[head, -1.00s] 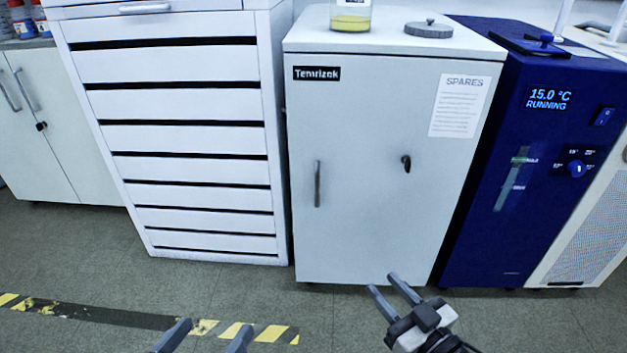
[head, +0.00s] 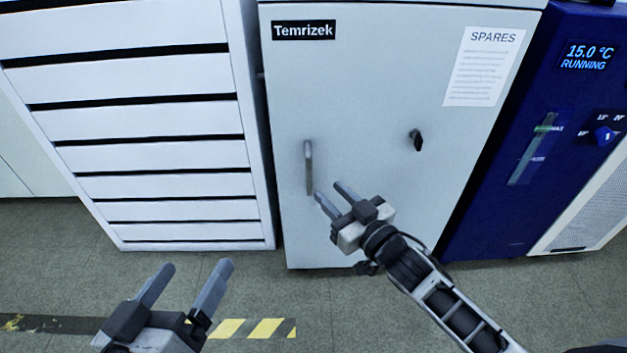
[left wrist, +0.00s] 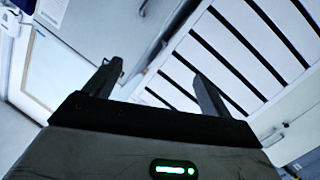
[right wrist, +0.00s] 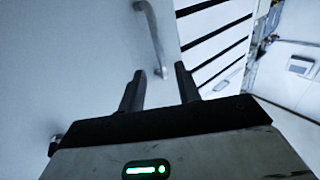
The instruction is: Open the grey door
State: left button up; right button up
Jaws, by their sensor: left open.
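The grey door (head: 350,100) is the front of a cabinet labelled Temrizek, and it is shut. Its vertical bar handle (head: 308,168) is near the left edge, and a dark latch (head: 416,140) is on the right. My right gripper (head: 330,192) is open and empty, in front of the door just right of the handle's lower end. In the right wrist view the handle (right wrist: 152,38) stands beyond the open fingers (right wrist: 160,88), apart from them. My left gripper (head: 190,275) is open and empty, low over the floor; its spread fingers (left wrist: 155,82) also show in the left wrist view.
A white drawer cabinet (head: 150,157) stands left of the door. A blue unit (head: 535,90) with a lit display stands at the right. A SPARES sheet (head: 484,66) is on the door. The floor (head: 240,290) in front is clear, with a striped tape (head: 265,328).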

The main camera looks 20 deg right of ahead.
aim_at(311, 174)
jog(key=b+x, duration=0.1)
jog(key=x, duration=0.6)
jog(key=shift+b, duration=0.4)
grip_shut()
